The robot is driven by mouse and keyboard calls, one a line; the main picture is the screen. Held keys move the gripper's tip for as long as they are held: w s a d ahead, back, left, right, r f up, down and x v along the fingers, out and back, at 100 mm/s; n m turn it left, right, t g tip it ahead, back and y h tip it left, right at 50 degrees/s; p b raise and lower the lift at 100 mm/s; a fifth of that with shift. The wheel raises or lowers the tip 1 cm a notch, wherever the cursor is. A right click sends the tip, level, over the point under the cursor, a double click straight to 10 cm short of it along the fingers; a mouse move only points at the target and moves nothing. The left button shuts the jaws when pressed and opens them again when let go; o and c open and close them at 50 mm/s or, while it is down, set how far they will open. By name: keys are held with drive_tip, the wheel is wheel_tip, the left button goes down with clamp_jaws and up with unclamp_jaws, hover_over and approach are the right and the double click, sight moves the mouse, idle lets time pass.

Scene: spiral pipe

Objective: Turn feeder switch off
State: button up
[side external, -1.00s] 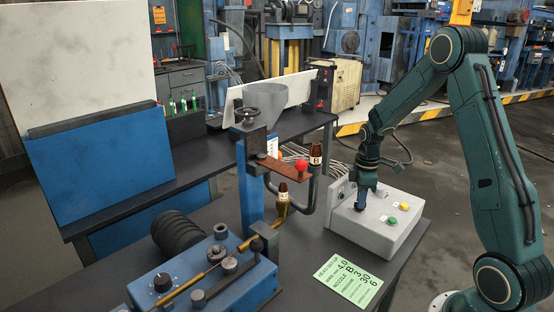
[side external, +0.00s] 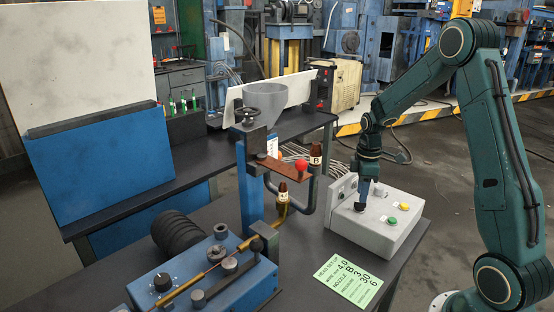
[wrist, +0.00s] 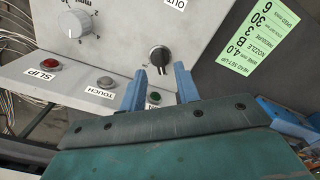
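No label saying feeder is readable; a partly cut-off label near the switch reads "OUT". My gripper (wrist: 160,86) is open, its two blue fingers apart, with the switch visible in the gap just beyond the tips. I see no contact with it. In the side view my gripper (side external: 361,206) points down at the box's left part, and the switch is hidden there.
A large grey dial (wrist: 74,22) and red (wrist: 51,64), grey (wrist: 105,82) and green (wrist: 154,98) buttons sit nearby. A green setup card (side external: 348,280) lies on the table. A red-knobbed lever (side external: 301,166) and dark bent tube stand left of the box.

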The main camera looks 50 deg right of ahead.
wheel_tip(320, 180, up, 11)
idle(0.4)
drive_tip(key=shift+a, duration=0.1)
drive_tip(key=s+a+r+m+t, duration=0.1)
drive_tip(key=s+a+r+m, duration=0.2)
drive_tip(key=a, duration=0.4)
drive_tip(key=s+a+r+t, duration=0.1)
drive_tip(key=s+a+r, duration=0.3)
drive_tip(key=a+r, duration=0.2)
drive_tip(key=s+a+m+t, duration=0.3)
drive_tip(key=s+a+m, duration=0.1)
drive_tip(key=s+a, duration=0.5)
drive_tip(key=shift+s+a+f+t, duration=0.15)
drive_tip(key=shift+s+f+t, duration=0.15)
drive_tip(key=shift+s, duration=1.05)
